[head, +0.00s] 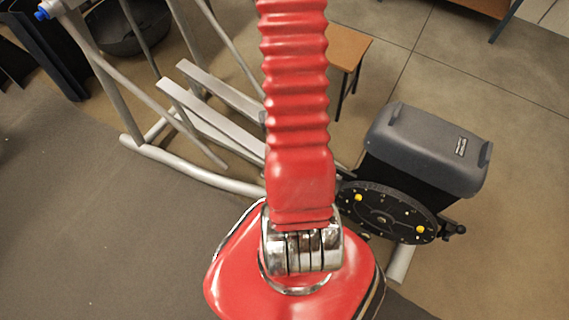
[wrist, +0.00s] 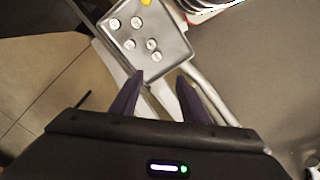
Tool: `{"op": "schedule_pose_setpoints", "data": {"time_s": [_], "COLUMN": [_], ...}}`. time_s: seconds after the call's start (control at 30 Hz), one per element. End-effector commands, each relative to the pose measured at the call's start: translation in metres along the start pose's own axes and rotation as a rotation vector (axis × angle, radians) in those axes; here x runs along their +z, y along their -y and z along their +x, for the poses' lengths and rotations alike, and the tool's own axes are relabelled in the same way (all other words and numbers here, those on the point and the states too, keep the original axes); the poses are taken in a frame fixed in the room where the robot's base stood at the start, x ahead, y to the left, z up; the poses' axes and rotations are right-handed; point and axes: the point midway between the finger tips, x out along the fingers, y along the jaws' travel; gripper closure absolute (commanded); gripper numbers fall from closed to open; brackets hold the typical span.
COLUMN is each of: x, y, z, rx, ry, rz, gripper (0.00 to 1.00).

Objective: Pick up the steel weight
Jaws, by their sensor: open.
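I cannot make out a steel weight for certain in either view. A grey metal tray or plate (wrist: 170,62) lies just beyond the fingertips. It carries several small round silvery pieces (wrist: 129,44) and a yellow piece (wrist: 146,2) at the top edge. I cannot tell whether one of these is the weight. My gripper is not visible in the head view, where a red ribbed arm covers the middle.
An elliptical machine with silver rails (head: 205,185), a dark grey housing (head: 425,145) and a black crank disc (head: 387,212) stands in the head view. A small brown stool (head: 348,47) is behind it. Dark mat (head: 90,230) lies clear at left.

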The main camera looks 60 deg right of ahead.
Motion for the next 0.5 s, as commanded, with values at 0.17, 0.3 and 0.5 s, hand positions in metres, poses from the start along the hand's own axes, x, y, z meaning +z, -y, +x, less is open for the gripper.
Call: {"op": "schedule_pose_setpoints", "data": {"time_s": [0.17, 0.3, 0.5], "x": [0.0069, 0.0070, 0.0071], "y": [-0.0099, -0.0105, -0.0102], "z": [0.0162, 0.0171, 0.0171], "rx": [-0.003, -0.003, -0.003], "ry": [0.015, 0.015, 0.015], "rz": [0.021, 0.022, 0.022], "gripper": [0.58, 0.58, 0.58]}}
